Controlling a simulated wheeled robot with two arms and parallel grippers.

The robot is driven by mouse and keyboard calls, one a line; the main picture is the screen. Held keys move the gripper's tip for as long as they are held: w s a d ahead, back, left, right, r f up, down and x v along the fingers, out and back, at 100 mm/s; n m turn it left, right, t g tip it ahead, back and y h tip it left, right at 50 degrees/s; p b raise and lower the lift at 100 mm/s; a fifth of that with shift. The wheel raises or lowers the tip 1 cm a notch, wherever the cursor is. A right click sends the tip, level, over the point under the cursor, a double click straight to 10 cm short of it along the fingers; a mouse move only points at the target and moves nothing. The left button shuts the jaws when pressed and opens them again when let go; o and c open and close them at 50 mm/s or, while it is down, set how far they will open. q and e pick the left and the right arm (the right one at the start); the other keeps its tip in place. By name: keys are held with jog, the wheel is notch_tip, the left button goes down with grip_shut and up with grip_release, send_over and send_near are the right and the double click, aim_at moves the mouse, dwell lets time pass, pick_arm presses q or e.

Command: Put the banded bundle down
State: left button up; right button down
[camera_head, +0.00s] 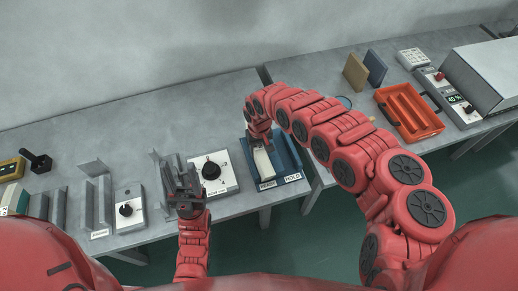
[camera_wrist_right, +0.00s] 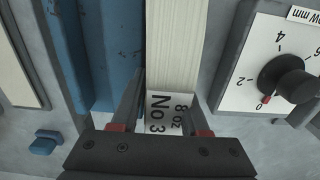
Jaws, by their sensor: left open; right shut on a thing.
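The banded bundle (camera_wrist_right: 172,45) is a long pale cream stack with a printed band (camera_wrist_right: 166,113) reading "8 oz No 3". My right gripper (camera_wrist_right: 162,122) is shut on it by the banded end, one finger on each side. In the head view the bundle (camera_head: 263,163) is at the left lane of a blue two-lane tray (camera_head: 286,150), behind the READY label; the other lane is marked HOLD. My right gripper (camera_head: 259,138) is partly hidden by its arm there. I cannot tell whether the bundle touches the lane floor. My left gripper (camera_head: 183,182) is open and empty, left of the tray.
A white dial box (camera_head: 213,174) stands just left of the tray; its dial (camera_wrist_right: 283,77) shows close by in the wrist view. Grey angled holders (camera_head: 97,200) and another dial box (camera_head: 128,209) are further left. An orange tray (camera_head: 408,112) lies on the right table.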

jog(key=shift+r, duration=0.1)
jog(key=shift+c, duration=2)
grip_release()
